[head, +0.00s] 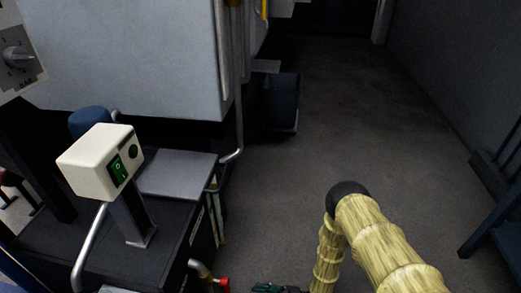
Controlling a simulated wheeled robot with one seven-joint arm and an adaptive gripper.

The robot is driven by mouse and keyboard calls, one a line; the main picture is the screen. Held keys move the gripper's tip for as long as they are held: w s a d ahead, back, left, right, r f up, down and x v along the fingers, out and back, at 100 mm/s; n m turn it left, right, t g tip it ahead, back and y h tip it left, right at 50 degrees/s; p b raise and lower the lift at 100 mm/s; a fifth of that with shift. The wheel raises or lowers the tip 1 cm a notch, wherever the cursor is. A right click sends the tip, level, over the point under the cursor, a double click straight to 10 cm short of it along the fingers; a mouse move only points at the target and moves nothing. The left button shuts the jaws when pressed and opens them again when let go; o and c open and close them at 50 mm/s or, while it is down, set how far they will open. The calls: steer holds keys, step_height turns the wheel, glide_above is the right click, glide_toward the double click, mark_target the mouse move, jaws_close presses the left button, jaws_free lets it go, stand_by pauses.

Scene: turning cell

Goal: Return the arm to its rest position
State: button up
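My arm, in a pale yellow ribbed cover, enters the head view at the lower right. It rises to a black elbow joint and bends down to the bottom edge. A small dark green and black piece (278,288) shows at the bottom edge, just left of the forearm. It may be part of my gripper, but it is cut off and I cannot tell whether it is open or holds anything.
A grey machine cabinet (140,50) fills the upper left. A cream switch box (90,165) stands on a post above a dark base. A red valve handle (221,282) and pipes edge the base. A blue bin (281,100) stands behind. Grey floor (350,110) is clear beyond the arm; blue framing (492,228) stands right.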

steer(key=w+d+f+m+t+h, duration=0.2)
steer(key=d+f+m+t+h, duration=0.35)
steer(key=m+h, duration=0.7)
steer(key=s+d+r+m+g+h, duration=0.25)
steer(key=s+d+r+h, duration=0.2)
steer(key=s+d, duration=0.45)
steer(key=s+d+r+m+g+h, duration=0.25)
steer(key=s+d+r+h, duration=0.2)
steer(key=s+d, duration=0.4)
step_height(320, 180, up, 38)
steer(key=s+m+h+p, duration=0.1)
steer(key=s+p, duration=0.1)
steer(key=p, duration=3.6)
steer(key=shift+a+f+p, duration=0.15)
steer(key=shift+a+p, duration=0.15)
steer(key=shift+a, duration=0.1)
steer(key=shift+s, duration=0.1)
